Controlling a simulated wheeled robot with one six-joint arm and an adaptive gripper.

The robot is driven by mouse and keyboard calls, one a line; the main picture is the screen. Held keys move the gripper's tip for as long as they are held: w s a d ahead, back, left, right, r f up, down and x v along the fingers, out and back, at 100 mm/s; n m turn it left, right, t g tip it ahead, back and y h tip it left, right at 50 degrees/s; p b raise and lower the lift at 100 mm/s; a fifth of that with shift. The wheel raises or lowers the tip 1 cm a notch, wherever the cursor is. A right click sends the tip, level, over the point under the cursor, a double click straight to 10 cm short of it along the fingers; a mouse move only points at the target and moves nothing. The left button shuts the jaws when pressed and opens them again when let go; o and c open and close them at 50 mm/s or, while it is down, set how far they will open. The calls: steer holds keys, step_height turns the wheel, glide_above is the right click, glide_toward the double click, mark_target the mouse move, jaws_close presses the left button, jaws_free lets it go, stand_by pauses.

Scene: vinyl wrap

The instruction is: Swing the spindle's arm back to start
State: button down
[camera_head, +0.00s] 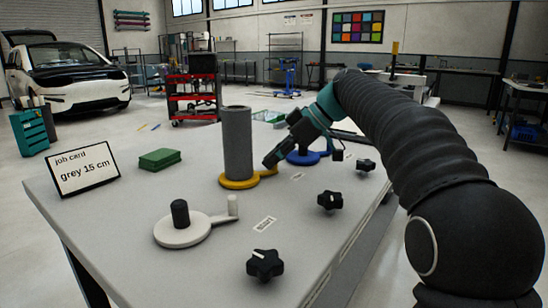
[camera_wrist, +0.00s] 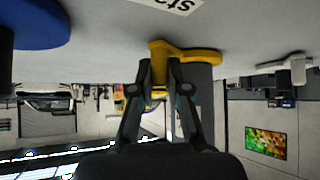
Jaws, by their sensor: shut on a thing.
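The yellow spindle (camera_head: 238,183) has a round base on the table, with a tall grey roll (camera_head: 237,140) standing upright on it. Its short yellow arm (camera_head: 268,171) points right. My gripper (camera_head: 270,162) is at the outer end of this arm. In the wrist view, which is upside down, my gripper (camera_wrist: 159,68) is shut on the yellow handle (camera_wrist: 157,52) of the spindle's arm. A small label (camera_head: 297,176) lies on the table just right of the arm; in the wrist view it (camera_wrist: 178,3) reads "sta", cut off by the edge.
A white spindle (camera_head: 177,236) with a black post stands nearer, and a blue one (camera_head: 303,158) farther back. Black star knobs (camera_head: 265,264) line the right side.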

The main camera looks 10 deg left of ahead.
stand_by(0.4)
steer(key=c, duration=1.1)
jaws_free()
steer(key=shift+w, duration=0.1)
steer(key=shift+c, duration=0.2)
steer(key=v, duration=1.2)
